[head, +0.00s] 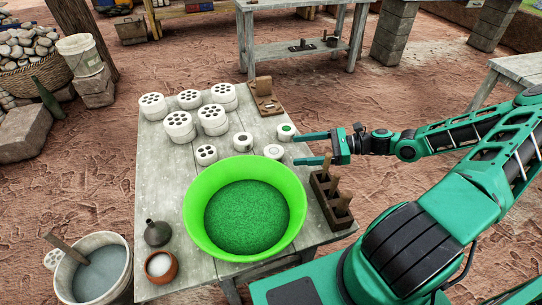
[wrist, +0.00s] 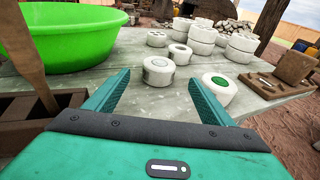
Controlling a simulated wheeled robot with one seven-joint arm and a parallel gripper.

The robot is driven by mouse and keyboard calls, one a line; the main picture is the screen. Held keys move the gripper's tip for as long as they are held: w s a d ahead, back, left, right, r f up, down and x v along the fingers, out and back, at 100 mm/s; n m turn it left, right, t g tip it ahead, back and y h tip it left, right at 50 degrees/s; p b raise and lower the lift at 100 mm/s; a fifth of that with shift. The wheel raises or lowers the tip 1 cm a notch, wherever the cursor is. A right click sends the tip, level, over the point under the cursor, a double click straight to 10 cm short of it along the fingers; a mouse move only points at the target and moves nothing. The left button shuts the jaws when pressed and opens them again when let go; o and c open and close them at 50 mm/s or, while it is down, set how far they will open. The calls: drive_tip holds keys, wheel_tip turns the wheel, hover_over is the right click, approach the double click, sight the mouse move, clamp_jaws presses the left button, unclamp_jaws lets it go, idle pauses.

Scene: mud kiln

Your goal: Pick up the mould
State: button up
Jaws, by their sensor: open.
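Several small white round pieces stand on the grey wooden table; which one the task calls the mould I cannot tell for sure. One has a green-filled top (head: 286,131), and it also shows in the wrist view (wrist: 214,92), just outside my right finger. A plain white round piece (head: 273,152) lies straight ahead of my gripper (head: 297,149); in the wrist view this piece (wrist: 158,72) appears between the fingertips, slightly beyond them. A third with a dark centre (head: 242,141) stands further left. My gripper is open and empty, low over the table's right edge, fingers pointing left.
A big green bowl (head: 194,215) of green granules stands at the front of the table (head: 150,200). A dark wooden tool holder (head: 325,198) is close to my gripper. Several white holed cylinders (head: 180,126) and a wooden stand (head: 265,99) are behind. A jug (head: 158,234) sits front left.

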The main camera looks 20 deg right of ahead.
sight(280, 151)
drive_tip(key=shift+x, duration=3.95)
drive_tip(key=shift+f, duration=0.1)
drive_tip(key=c, duration=1.3)
